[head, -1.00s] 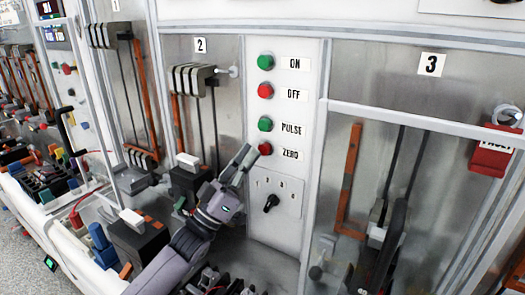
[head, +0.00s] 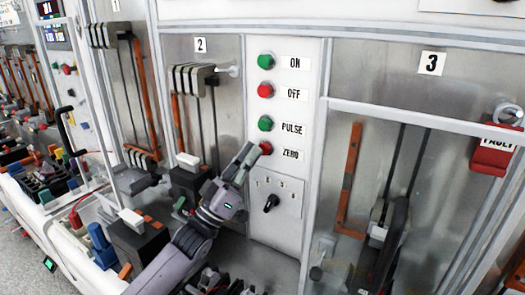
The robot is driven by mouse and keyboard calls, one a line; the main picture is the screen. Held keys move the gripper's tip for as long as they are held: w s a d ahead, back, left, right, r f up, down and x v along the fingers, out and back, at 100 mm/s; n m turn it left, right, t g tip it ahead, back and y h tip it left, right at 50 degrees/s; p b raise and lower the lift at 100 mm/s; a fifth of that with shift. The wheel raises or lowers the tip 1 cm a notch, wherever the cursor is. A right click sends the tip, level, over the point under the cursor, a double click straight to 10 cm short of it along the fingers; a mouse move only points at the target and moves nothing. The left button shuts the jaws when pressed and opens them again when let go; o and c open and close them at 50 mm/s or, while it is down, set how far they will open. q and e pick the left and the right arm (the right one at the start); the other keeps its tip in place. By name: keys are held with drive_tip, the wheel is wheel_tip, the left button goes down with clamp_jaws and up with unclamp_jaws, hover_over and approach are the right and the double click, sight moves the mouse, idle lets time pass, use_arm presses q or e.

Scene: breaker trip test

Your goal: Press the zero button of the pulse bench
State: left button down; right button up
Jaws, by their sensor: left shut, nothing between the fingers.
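The red zero button (head: 266,148) is on the white control panel, left of its ZERO label (head: 290,154). Above it on the same panel are the green PULSE button (head: 265,124), the red OFF button (head: 265,90) and the green ON button (head: 265,61). My left gripper (head: 249,152) is shut and empty. Its fingertips are just left of the zero button and overlap its left edge in the picture; I cannot tell whether they touch it. My right gripper is not in view.
A black rotary selector (head: 271,203) sits below the buttons. Bay 2 is left of the panel, with a black block (head: 187,183) near my arm. Bay 3 (head: 360,85) is on the right, with a horizontal rail (head: 420,121) and a red FAULT tag (head: 493,158).

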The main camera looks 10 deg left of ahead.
use_arm(q)
drive_tip(key=shift+w+d, duration=0.2)
drive_tip(key=shift+w, duration=0.3)
idle(0.4)
drive_tip(key=shift+s, duration=0.1)
drive_tip(key=shift+s+a, duration=0.35)
drive_tip(key=shift+s, duration=0.45)
drive_tip(key=shift+s+a+p, duration=0.3)
drive_tip(key=shift+s+p, duration=0.05)
drive_tip(key=shift+s, duration=0.4)
drive_tip(key=shift+s+a+p, duration=0.3)
drive_tip(key=shift+s+a, duration=0.05)
drive_tip(key=shift+s, duration=0.45)
drive_tip(key=shift+s+a+p, duration=0.3)
drive_tip(key=shift+s+p, duration=0.05)
drive_tip(key=shift+s, duration=0.4)
